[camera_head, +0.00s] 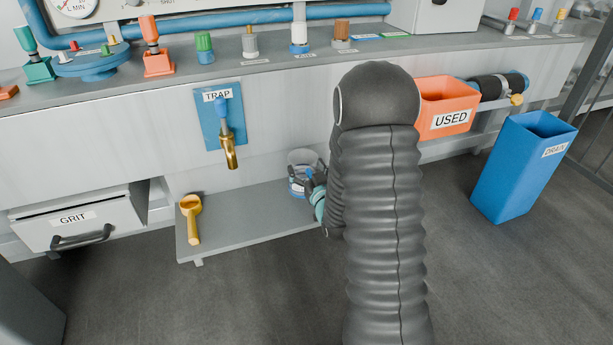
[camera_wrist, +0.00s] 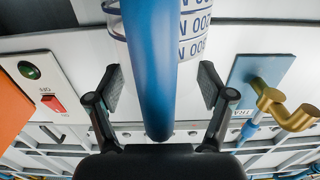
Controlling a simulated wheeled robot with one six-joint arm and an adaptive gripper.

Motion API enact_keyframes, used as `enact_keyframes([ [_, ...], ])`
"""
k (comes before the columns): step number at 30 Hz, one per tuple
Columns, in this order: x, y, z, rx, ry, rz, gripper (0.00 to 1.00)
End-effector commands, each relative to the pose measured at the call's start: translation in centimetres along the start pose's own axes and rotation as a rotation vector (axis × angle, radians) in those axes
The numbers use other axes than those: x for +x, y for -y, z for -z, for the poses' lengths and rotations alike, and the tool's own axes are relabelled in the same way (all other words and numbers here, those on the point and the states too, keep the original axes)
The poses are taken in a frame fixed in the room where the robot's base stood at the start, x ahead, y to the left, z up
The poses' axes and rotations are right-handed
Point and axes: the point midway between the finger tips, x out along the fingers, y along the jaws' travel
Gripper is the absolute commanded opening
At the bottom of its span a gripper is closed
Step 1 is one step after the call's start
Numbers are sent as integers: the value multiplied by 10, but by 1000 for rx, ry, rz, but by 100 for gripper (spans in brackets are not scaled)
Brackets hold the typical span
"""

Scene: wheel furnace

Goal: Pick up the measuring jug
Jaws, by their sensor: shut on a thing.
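The measuring jug (camera_head: 297,160) is a clear vessel with a blue handle and printed volume marks. In the head view it is upright at the right part of the low grey shelf, partly hidden by my gripper (camera_head: 308,183) and arm. I cannot tell whether its base touches the shelf. In the wrist view the jug's blue handle (camera_wrist: 150,60) runs between the two black fingers of my gripper (camera_wrist: 160,90), with the marked clear wall behind it. My gripper is shut on the jug at the handle; the finger contact is not clear to see.
A yellow scoop (camera_head: 191,218) lies at the shelf's left (camera_head: 245,226). The brass TRAP tap (camera_head: 229,150) hangs above the shelf. A GRIT drawer (camera_head: 80,225) stands left. An orange USED bin (camera_head: 447,105) and blue DRAIN bin (camera_head: 520,170) stand right. Floor in front is clear.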

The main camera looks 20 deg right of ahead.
Motion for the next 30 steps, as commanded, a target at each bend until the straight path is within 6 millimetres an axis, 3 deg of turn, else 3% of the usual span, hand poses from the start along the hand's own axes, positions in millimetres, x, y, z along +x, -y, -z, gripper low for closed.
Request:
enact_keyframes([
  [1, 0, 0, 10, -1, -5, 0, 26],
  [15, -59, -73, 63, -1, -4, -4, 26],
  [21, -71, -87, 73, -1, -1, -2, 26],
  [30, -74, -90, 76, 1, 0, 0, 26],
])
